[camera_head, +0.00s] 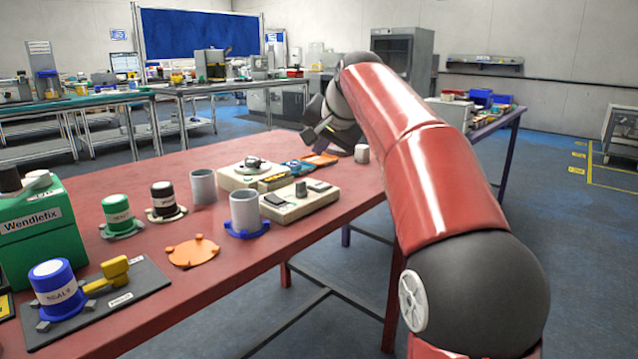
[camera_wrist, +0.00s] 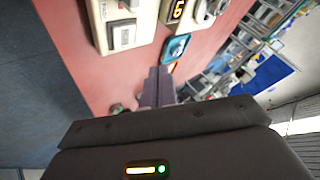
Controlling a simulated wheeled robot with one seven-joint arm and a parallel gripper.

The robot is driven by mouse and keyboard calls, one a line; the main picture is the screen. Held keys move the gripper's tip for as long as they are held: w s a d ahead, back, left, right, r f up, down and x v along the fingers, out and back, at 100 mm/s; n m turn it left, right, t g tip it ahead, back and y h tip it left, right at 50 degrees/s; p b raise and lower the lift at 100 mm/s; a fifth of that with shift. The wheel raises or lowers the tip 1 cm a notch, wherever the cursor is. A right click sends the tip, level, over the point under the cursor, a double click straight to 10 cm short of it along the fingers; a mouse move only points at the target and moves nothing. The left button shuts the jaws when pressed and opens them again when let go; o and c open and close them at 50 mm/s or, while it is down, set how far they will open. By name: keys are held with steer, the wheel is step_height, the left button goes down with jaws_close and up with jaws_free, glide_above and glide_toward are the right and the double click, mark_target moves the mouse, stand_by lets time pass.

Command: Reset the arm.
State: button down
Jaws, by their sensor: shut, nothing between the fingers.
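My gripper (camera_head: 314,132) is at the far end of my raised red arm, above the back right part of the red table (camera_head: 225,285) in the head view. The arm partly hides it there. In the wrist view, the two grey fingers of my gripper (camera_wrist: 158,72) lie side by side, shut and empty. Beyond the fingertips is a blue piece (camera_wrist: 177,47) on the table. A cream device with a yellow digit display (camera_wrist: 177,10) is near it.
In the head view, cream devices (camera_head: 300,205), grey cups (camera_head: 244,208), an orange plate (camera_head: 193,251) and a green Wendlefix container (camera_head: 40,225) stand on the table. A blue capped jar (camera_head: 56,290) and a yellow tool (camera_head: 108,273) are on a dark mat.

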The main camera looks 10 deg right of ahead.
steer(key=s+f+n+g, duration=0.1)
steer(key=s+f+n, duration=0.1)
steer(key=s+f, duration=0.6)
steer(key=s+f+n+g+h, duration=0.1)
steer(key=s+f, duration=0.7)
steer(key=s, duration=0.8)
steer(key=s+f+n+g+h, duration=0.1)
steer(key=s+f+n, duration=0.2)
steer(key=s+f, duration=0.6)
steer(key=s, duration=0.3)
steer(key=shift+s+n, duration=0.3)
steer(key=shift+s, duration=0.05)
